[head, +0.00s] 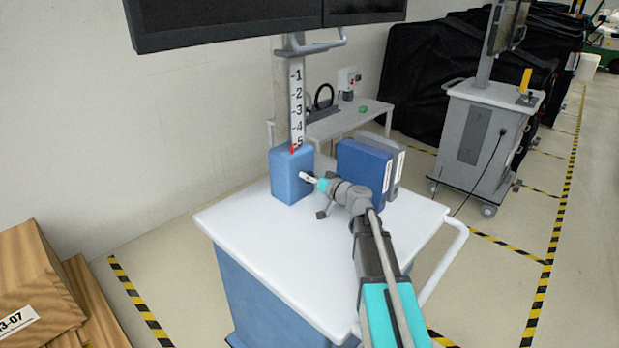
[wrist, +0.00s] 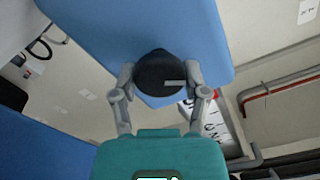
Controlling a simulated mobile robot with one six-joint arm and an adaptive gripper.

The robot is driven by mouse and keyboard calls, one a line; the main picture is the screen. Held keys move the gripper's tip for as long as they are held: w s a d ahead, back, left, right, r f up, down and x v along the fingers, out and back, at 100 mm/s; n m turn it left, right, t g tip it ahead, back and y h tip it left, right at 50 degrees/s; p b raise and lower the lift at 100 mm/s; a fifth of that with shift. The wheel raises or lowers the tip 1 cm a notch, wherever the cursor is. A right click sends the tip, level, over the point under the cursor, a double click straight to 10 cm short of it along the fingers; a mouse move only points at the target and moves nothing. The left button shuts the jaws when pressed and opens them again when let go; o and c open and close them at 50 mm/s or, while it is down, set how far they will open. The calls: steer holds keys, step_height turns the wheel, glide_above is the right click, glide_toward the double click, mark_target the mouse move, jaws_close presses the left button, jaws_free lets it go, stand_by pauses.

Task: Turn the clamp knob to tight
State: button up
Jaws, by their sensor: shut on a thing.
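The clamp knob (wrist: 158,72) is a round black knob with a light grey mark on its right side, on the face of a blue block. In the wrist view my gripper (wrist: 160,82) has one finger on each side of the knob and is shut on it. In the head view the blue block (head: 291,174) stands on the cart at the foot of a column. My gripper (head: 312,178) reaches the block's right face there, and it hides the knob. A numbered scale (head: 297,100) runs up the column, with a red pointer (head: 292,149) near the 5.
Blue and grey binders (head: 362,172) stand upright on the white cart top (head: 262,232), close behind my wrist. Monitors (head: 230,18) hang above the column. The front left of the cart top is clear.

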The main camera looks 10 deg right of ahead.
steer(key=m, duration=0.6)
steer(key=shift+w, duration=0.1)
steer(key=m, duration=0.6)
steer(key=shift+f, duration=0.1)
steer(key=shift+m, duration=0.3)
steer(key=o, duration=1.1)
steer(key=shift+o, duration=0.2)
steer(key=shift+d, duration=0.1)
steer(key=v, duration=1.2)
